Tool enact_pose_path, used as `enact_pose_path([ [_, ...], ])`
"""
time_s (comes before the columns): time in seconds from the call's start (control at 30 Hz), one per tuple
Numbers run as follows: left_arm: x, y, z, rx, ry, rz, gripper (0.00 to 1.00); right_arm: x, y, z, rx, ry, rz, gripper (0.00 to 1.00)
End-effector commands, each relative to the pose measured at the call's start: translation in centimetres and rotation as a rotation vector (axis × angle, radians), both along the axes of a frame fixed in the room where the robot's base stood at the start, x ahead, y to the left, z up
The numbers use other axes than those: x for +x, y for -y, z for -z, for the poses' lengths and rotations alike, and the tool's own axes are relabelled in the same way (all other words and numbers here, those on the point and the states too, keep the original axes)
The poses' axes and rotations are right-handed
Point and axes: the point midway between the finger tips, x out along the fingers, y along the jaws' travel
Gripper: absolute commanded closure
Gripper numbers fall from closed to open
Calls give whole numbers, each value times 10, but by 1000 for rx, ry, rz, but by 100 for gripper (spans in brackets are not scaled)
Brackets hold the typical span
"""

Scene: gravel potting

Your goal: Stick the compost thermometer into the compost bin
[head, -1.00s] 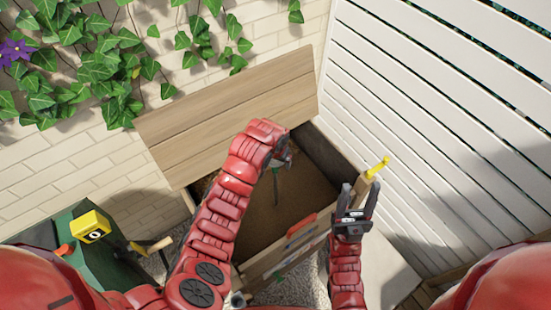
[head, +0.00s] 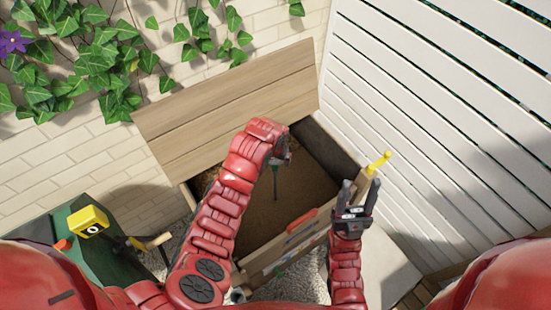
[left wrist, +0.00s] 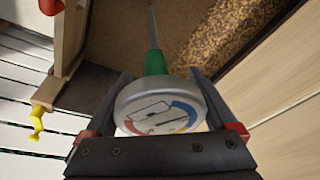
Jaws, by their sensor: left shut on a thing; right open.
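The compost thermometer (left wrist: 158,106) has a round dial with coloured bands, a green collar and a thin metal stem. My left gripper (left wrist: 165,92) is shut on it near the dial, and in the head view my left gripper (head: 280,152) is over the bin, mostly hidden by my arm. The stem points down toward the compost (head: 300,190); I cannot tell whether its tip touches. The wooden compost bin (head: 285,262) is open. My right gripper (head: 361,192) is open and empty at the bin's right front corner.
The bin's plank lid (head: 230,98) is raised, leaning toward the brick wall. A yellow hook (head: 378,161) sticks out at the bin's right side, near a white slatted fence (head: 440,110). An orange-red handle (head: 302,221) is on the front edge. A green box with a yellow device (head: 88,220) stands left.

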Motion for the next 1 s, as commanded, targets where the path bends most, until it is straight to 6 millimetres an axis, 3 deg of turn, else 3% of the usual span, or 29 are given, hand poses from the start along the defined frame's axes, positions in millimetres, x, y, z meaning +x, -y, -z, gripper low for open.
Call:
enact_pose_path([
  [0.57, 0, -1, 3, 0, 1, 0, 73, 0, 0, 6, 0, 0, 0, 47],
  [1.0, 0, -1, 27, 1, -1, 0, 73, 0, 0, 23, 0, 0, 0, 47],
])
